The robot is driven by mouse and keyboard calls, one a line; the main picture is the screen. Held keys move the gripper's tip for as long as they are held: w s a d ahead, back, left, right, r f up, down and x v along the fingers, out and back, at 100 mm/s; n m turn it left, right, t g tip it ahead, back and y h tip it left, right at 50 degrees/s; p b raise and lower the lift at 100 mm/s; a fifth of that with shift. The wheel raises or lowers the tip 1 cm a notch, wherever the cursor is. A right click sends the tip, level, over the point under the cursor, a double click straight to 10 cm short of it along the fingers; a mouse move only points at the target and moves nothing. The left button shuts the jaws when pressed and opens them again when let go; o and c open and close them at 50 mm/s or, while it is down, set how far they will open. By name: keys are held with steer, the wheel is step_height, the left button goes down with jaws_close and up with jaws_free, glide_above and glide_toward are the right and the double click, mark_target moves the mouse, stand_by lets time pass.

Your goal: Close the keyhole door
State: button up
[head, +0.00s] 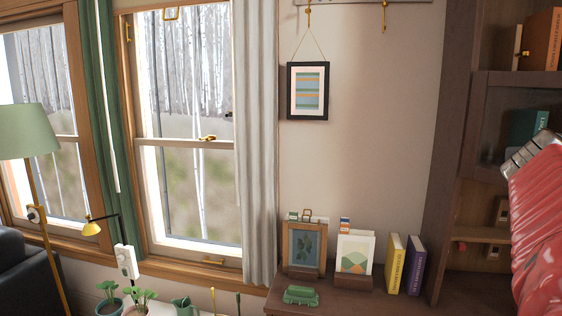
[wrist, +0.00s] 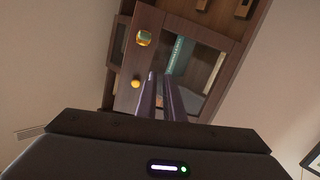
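In the wrist view, a brown wooden cabinet door (wrist: 140,58) shows in the upper middle, tilted in the picture. I cannot tell which one bears the keyhole. Beside it, a dark framed opening shows a teal book (wrist: 180,56). My gripper (wrist: 160,76) points toward the cabinet, its two dark fingers slightly apart with nothing seen between them. I cannot tell whether it touches the door. In the head view the gripper is out of frame.
A tall dark bookcase (head: 455,150) stands at the right in the head view, partly hidden by my red arm. A low wooden cabinet top (head: 340,293) holds picture cards, books and a green toy car (head: 300,295). A framed picture (head: 308,91) hangs on the wall.

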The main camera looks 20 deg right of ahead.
steer(key=w+f+t, duration=0.1)
steer(key=w+f, duration=0.1)
steer(key=w+a+f+t+y, duration=0.1)
steer(key=w+f, duration=0.1)
steer(key=f, duration=0.1)
steer(key=w+a+f+t+y, duration=0.1)
steer(key=w+f, duration=0.1)
steer(key=f, duration=0.1)
steer(key=shift+m, duration=0.3)
jaws_close()
steer(key=s+d+f+m+g+h, duration=0.2)
steer(key=s+f+g+h, duration=0.1)
steer(key=s, duration=0.4)
steer(key=shift+d+f+g+h, duration=0.2)
steer(key=shift+f+g+h, duration=0.1)
steer(key=shift+f+g, duration=0.3)
steer(key=x, duration=1.4)
steer(key=shift+w+d+t, duration=0.1)
steer(key=shift+w+t, duration=0.15)
steer(key=shift+t, duration=0.05)
